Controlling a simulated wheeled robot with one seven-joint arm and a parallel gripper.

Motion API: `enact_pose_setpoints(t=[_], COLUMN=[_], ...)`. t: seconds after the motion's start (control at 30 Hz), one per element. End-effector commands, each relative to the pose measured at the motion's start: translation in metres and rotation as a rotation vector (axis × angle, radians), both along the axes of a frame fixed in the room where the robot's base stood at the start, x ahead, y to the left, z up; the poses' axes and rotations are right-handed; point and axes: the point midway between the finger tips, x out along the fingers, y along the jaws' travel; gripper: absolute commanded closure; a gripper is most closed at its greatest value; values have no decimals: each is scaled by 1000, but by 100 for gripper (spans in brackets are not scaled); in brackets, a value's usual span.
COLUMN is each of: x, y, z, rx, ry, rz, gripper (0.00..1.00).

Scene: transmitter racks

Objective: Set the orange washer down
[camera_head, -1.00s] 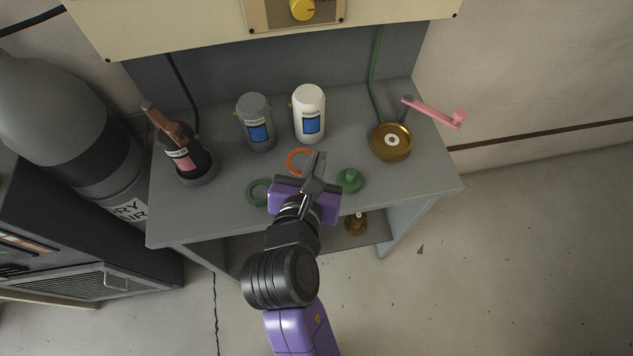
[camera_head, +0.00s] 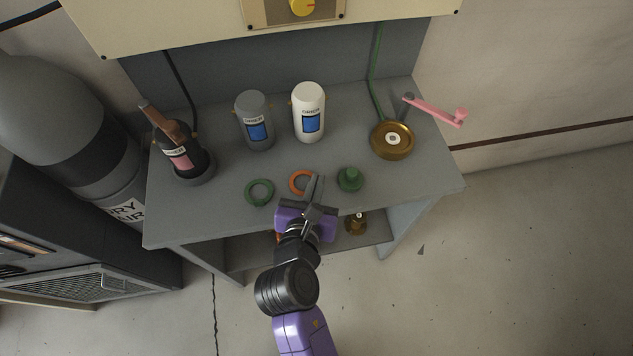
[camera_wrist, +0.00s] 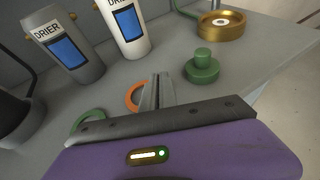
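The orange washer (camera_head: 299,182) is a flat ring over the front middle of the grey bench, between a green ring and a green knobbed part. It also shows in the wrist view (camera_wrist: 132,96), left of the fingers, which hide its right side. My gripper (camera_head: 314,185) reaches in from the front, its two grey fingers close together (camera_wrist: 157,92) at the washer's right edge. It appears shut on the washer. I cannot tell whether the washer touches the bench top.
On the bench (camera_head: 225,205) are a green ring (camera_head: 259,192), a green knobbed part (camera_head: 350,179), grey (camera_head: 255,121) and white (camera_head: 309,113) drier canisters, a brass dish (camera_head: 391,140) and a dark bottle-like object (camera_head: 184,160). Bare bench lies right of the green part.

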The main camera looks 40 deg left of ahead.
Motion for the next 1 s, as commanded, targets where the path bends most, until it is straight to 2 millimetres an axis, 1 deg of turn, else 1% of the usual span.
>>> enact_pose_setpoints(t=[0.13, 0.2, 0.27, 0.53, 0.67, 0.77, 1.0], x=[0, 0, 0, 0, -1, -12, -52], y=[0, 0, 0, 0, -1, -6, -26], z=[-3, -3, -3, -3, 1, 5, 24], rx=[0, 0, 0, 0, 0, -1, 0], ry=[0, 0, 0, 0, 0, 0, 1], rz=[-1, -1, -1, 0, 0, 0, 2], gripper=[100, 86, 76, 76, 76, 76, 76])
